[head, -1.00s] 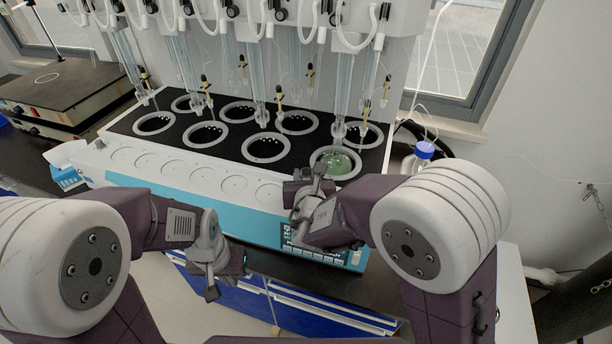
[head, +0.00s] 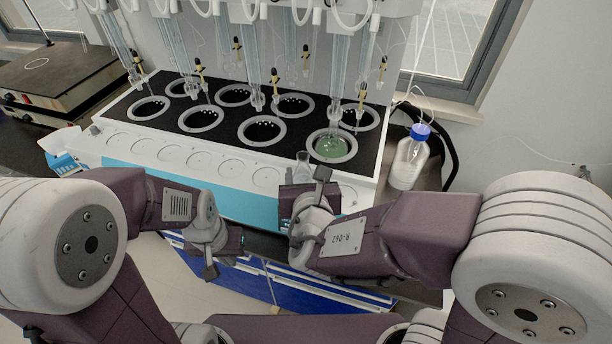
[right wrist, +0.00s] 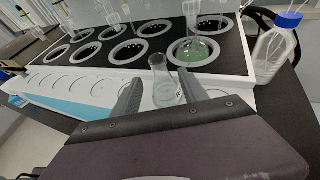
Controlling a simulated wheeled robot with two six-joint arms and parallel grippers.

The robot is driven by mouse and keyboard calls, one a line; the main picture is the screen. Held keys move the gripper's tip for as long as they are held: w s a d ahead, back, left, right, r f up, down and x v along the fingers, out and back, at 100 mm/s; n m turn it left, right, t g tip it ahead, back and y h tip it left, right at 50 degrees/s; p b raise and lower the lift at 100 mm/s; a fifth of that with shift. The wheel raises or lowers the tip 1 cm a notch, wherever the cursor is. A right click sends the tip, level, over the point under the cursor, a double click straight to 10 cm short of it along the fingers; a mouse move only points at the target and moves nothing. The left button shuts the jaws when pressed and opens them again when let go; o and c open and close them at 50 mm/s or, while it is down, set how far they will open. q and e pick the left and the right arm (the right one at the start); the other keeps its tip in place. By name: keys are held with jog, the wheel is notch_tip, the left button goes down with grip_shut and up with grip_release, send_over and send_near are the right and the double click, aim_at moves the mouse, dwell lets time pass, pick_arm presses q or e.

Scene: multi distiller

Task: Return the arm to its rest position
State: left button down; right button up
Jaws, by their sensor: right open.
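My right gripper (head: 306,192) is in front of the distiller's white front ledge. In the right wrist view its two fingers (right wrist: 158,95) are spread apart. A small clear glass flask (right wrist: 163,88) stands upright on the ledge, seen between and beyond the fingertips. It also shows in the head view (head: 302,166), just behind the right gripper, partly hidden by it. Whether the fingers still flank the flask is not clear. My left gripper (head: 224,262) hangs low in front of the distiller, over the blue drawers, with nothing visible in it; its jaw opening is unclear.
The distiller (head: 135,176) has several round wells; the front right one (head: 332,147) holds green liquid. A blue-capped bottle (head: 408,163) stands at its right. A hotplate (head: 62,85) is at the far left. Blue drawers (head: 290,290) lie below the bench edge.

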jog(key=shift+v, duration=0.95)
jog(key=w+d+m+g+h, duration=0.1)
jog(key=w+d+m+h, duration=0.1)
jog(key=d, duration=0.4)
jog(key=w+d+m+h, duration=0.2)
jog(key=d+h, duration=0.1)
jog(key=d, duration=0.3)
jog(key=s+d+f+m+g+h, duration=0.2)
jog(key=s+d+f+m+g, duration=0.1)
jog(key=d+m, duration=0.3)
jog(key=s+d+f+m+g+h, duration=0.2)
jog(key=s+d+f+m+g, duration=0.15)
jog(key=d, duration=0.45)
jog(key=s+f+m+g+y+p, duration=0.1)
jog(key=s+f+m+g+y, duration=0.2)
jog(key=s+f+m+g, duration=0.5)
jog(key=a+m+t+y, duration=0.3)
jog(key=a+m+y, duration=0.2)
jog(key=m, duration=1)
jog(key=a, duration=0.3)
jog(key=shift+a+f+m, duration=0.2)
jog(key=shift+f+m, duration=0.05)
jog(key=shift+m, duration=0.1)
